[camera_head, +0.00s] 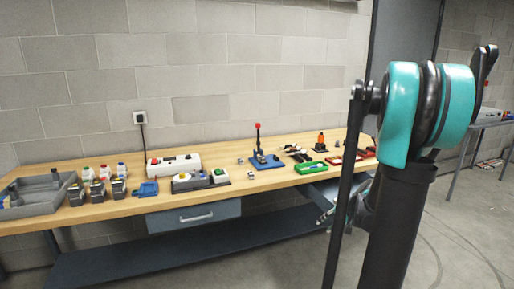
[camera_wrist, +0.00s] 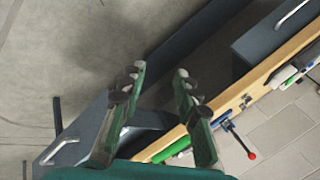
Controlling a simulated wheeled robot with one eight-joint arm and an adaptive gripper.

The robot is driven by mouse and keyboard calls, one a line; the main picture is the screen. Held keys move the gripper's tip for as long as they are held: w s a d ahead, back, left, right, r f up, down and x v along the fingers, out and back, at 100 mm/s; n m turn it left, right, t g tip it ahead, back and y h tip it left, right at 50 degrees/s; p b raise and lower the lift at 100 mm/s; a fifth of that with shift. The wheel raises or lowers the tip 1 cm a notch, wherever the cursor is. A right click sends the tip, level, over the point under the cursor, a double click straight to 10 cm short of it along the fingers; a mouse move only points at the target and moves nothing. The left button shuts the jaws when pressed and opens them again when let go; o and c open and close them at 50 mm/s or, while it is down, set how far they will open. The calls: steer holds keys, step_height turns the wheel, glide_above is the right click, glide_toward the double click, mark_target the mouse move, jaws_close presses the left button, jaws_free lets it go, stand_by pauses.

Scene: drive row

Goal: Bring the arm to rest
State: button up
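My arm (camera_head: 410,115), with teal and black joint parts, stands folded up at the right of the head view. My gripper (camera_wrist: 159,72) shows in the wrist view with its two green and grey fingers apart. Nothing is between the fingertips. The floor and the bench's dark lower shelf lie beyond them. I cannot make out the gripper clearly in the head view, where the arm covers part of the bench's right end.
A long wooden bench (camera_head: 270,183) runs along the block wall, with a grey bin (camera_head: 38,200), a white switch box (camera_head: 173,164), a blue stand (camera_head: 266,161) and a green tray (camera_head: 311,167). A drawer (camera_head: 195,214) is below. Floor (camera_head: 450,220) at right is open.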

steer(key=s+a+f+n+h, duration=0.1)
steer(key=s+a+n+h, duration=0.1)
steer(key=s, duration=0.7)
steer(key=s+a+f+n+g+h, duration=0.1)
steer(key=s+a+n, duration=0.3)
steer(key=s, duration=0.6)
steer(key=shift+s+a+f+g+h, duration=0.3)
steer(key=shift+a+h, duration=0.3)
steer(key=shift+a, duration=0.05)
